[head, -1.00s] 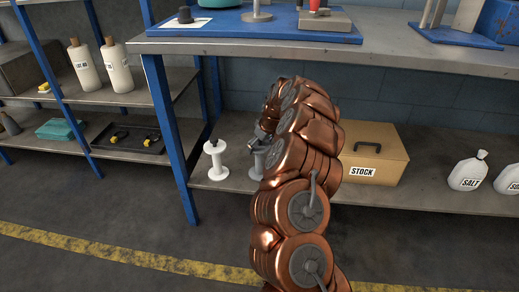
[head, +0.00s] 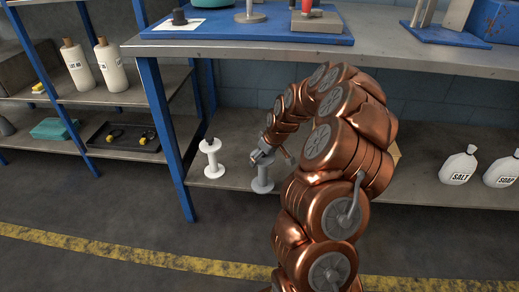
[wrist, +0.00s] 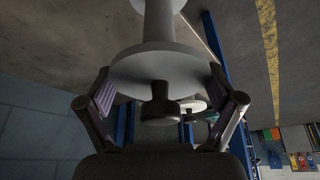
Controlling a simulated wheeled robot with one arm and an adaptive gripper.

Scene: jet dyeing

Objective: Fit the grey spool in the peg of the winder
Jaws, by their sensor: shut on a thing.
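The grey spool (head: 262,182) is upright at the lower shelf, right of a similar white spool (head: 212,160). My gripper (head: 262,156) is at its top end, shut on it. In the wrist view, the two fingers (wrist: 160,80) sit at opposite sides of the wide grey flange (wrist: 150,62), with a dark knob between them. I cannot tell if the spool's foot touches the shelf. On the bench above, a blue board (head: 190,36) carries an upright post on a grey disc (head: 250,16) and a grey block with a red part (head: 307,8); the winder's peg is not clearly identifiable.
The bench edge (head: 330,61) overhangs the lower shelf, and a blue leg (head: 167,140) stands left of the spools. Salt (head: 458,167) and soap (head: 502,171) containers stand at the right.

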